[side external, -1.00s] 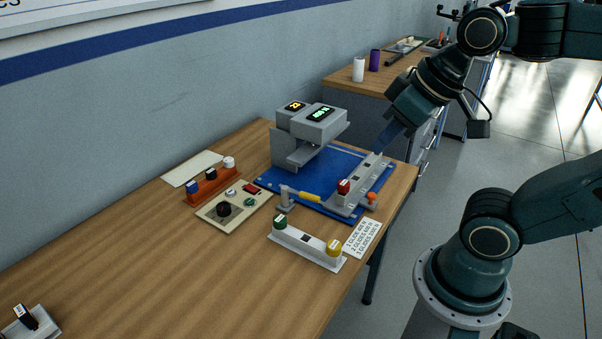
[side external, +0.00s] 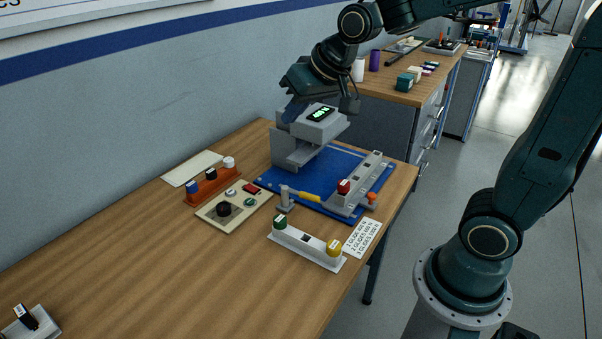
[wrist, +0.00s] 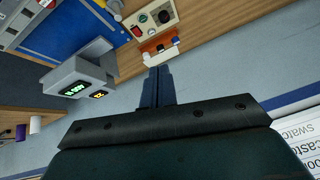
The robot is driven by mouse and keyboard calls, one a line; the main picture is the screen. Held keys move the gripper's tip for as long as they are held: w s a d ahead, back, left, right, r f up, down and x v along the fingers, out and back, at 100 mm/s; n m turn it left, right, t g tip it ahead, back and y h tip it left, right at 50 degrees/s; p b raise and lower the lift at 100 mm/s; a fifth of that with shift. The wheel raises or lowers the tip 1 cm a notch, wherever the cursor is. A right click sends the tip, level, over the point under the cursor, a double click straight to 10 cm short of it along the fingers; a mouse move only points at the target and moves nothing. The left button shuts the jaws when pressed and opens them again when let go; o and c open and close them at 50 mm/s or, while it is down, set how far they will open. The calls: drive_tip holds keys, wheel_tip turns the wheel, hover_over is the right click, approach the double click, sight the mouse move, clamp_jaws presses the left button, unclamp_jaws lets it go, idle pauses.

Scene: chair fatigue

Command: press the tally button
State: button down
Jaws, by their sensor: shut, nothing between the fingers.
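My gripper (side external: 292,113) is shut and empty. In the wrist view my fingers (wrist: 158,72) are closed together, beside the machine and pointing toward the orange block. No button is labelled tally that I can read. Candidate buttons are the green (side external: 280,221) and yellow (side external: 333,247) ones on a white bar, a red one (side external: 344,186) on the grey rail, and those on the beige panel (side external: 234,205). My gripper touches none of these.
An orange block (side external: 210,187) holds blue, black and white caps. A blue mat (side external: 267,180) lies under the machine. A printed card (side external: 361,238) lies at the desk's right edge. The desk's front left is mostly clear. The wall (side external: 150,110) runs behind.

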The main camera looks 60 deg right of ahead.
drive_tip(key=w+d+f+m+t, duration=0.1)
drive_tip(key=w+f, duration=0.3)
drive_tip(key=w, duration=0.3)
drive_tip(key=w+f+m, duration=0.1)
drive_tip(key=w+f, duration=0.2)
drive_tip(key=w, duration=0.4)
drive_tip(key=m+t, duration=0.1)
drive_tip(key=m, duration=0.2)
hover_over(234, 195)
wheel_tip(234, 195, down, 13)
drive_tip(key=shift+r+y, duration=0.15)
drive_tip(key=shift+y, duration=0.15)
drive_tip(key=shift+f, duration=4.4)
drive_tip(key=shift+f, duration=0.85)
drive_tip(key=shift+r, duration=0.85)
